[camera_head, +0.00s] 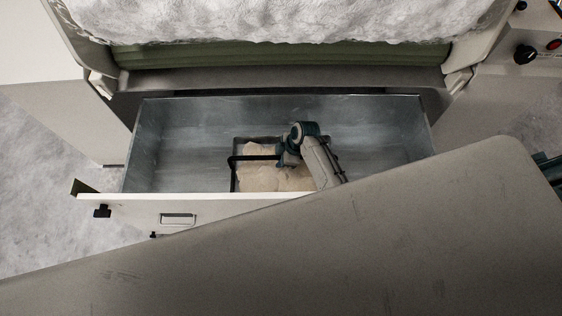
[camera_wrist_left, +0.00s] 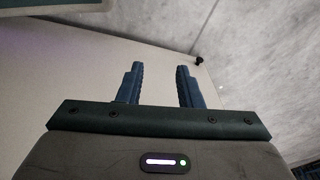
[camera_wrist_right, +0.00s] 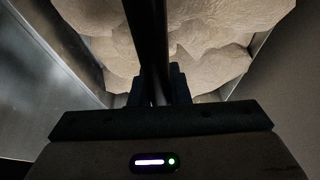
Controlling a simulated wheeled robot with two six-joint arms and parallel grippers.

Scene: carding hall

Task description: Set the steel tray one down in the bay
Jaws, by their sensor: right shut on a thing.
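The steel tray (camera_head: 234,181), filled with pale cream fibre, is inside the open metal drawer bay (camera_head: 385,140), near its middle. I cannot tell if its underside touches the bay floor. The tray has a dark bar handle (camera_head: 252,158). My right gripper (camera_head: 284,158) reaches down into the bay and is shut on this handle. In the right wrist view the handle (camera_wrist_right: 148,40) runs between the closed fingers (camera_wrist_right: 158,90), with the fibre behind. My left gripper (camera_wrist_left: 160,85) is open and empty in the left wrist view, over a pale surface.
The bay's pale front panel (camera_head: 140,212) has a small handle and black knobs. A large grey panel (camera_head: 330,260) crosses the foreground and hides the bay's front right. Behind is the machine with white fibre (camera_head: 290,18). The bay floor left of the tray is bare.

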